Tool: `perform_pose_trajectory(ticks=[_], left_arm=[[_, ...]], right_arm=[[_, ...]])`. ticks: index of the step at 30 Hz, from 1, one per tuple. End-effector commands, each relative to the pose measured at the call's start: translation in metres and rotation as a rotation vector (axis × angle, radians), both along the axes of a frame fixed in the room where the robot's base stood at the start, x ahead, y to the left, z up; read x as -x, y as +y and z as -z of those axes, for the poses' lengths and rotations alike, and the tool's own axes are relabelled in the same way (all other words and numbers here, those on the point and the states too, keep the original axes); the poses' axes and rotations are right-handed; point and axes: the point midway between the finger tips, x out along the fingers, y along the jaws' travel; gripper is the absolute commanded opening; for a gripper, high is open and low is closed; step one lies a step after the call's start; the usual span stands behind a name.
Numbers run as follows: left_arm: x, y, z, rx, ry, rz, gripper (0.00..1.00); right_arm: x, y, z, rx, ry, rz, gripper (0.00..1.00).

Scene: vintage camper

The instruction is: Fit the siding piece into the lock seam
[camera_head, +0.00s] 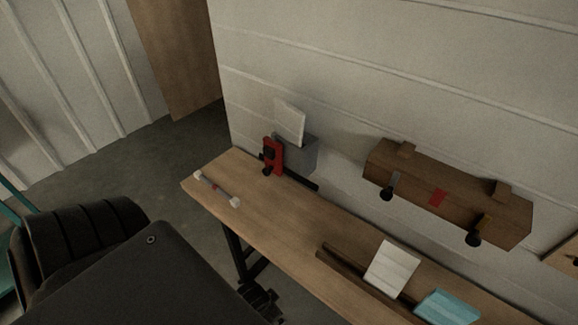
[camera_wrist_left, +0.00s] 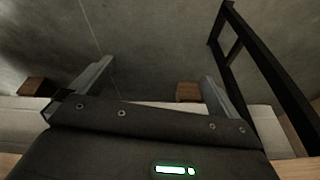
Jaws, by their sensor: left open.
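A white siding-like piece (camera_head: 390,268) leans on a wooden rail on the bench, front right in the head view. A teal piece (camera_head: 447,307) leans beside it. Another white panel (camera_head: 290,122) stands upright at a grey block (camera_head: 298,155) with a red clamp (camera_head: 272,155) at the back of the bench. The lock seam itself is too small to make out. My left gripper shows in the left wrist view (camera_wrist_left: 156,72), its two fingers wide apart with nothing between them. It is away from these pieces. My right gripper is not in view.
The wooden bench (camera_head: 265,205) has a rod with white ends (camera_head: 217,190) at its left end. A wooden wall rack (camera_head: 445,195) holds dark-handled tools above it. The middle of the bench top is clear. A dark bench frame (camera_wrist_left: 262,70) stands right of my left gripper.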

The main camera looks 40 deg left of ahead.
Motion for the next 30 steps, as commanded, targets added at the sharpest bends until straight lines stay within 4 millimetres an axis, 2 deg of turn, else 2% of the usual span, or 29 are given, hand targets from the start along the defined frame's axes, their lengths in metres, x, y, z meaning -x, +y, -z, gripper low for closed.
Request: perform_pose_trajectory(ticks=[1, 8, 9, 14, 17, 20, 21, 24, 25, 27, 30], left_arm=[[-0.006, 0.0, -0.022, 0.0, -0.019, -0.001, 1.0], [-0.019, 0.006, -0.11, -0.009, -0.087, -0.012, 1.0], [-0.033, 0.021, -0.126, -0.027, -0.146, -0.025, 1.0], [-0.095, 0.077, -0.174, -0.075, -0.409, -0.071, 1.0], [-0.132, 0.109, -0.216, -0.095, -0.588, -0.083, 1.0], [-0.167, 0.138, -0.271, -0.109, -0.786, -0.077, 1.0], [-0.179, 0.149, -0.296, -0.112, -0.868, -0.068, 1.0], [-0.204, 0.17, -0.356, -0.108, -1.062, -0.034, 1.0], [-0.21, 0.175, -0.371, -0.105, -1.107, -0.022, 1.0], [-0.219, 0.183, -0.395, -0.097, -1.189, 0.0, 1.0], [-0.225, 0.189, -0.414, -0.089, -1.252, 0.018, 1.0]], right_arm=[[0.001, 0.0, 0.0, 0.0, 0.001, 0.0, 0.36], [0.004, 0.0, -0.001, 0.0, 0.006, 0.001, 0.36], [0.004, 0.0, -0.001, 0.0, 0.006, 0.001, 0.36], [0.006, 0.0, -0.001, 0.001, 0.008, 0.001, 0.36], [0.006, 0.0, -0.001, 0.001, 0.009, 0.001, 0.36], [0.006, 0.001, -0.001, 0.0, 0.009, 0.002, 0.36], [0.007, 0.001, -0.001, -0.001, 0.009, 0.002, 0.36], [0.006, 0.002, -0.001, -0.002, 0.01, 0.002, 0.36], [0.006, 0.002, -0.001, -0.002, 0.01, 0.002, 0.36], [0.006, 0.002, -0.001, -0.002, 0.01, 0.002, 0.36], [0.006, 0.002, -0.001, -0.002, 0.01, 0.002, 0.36]])
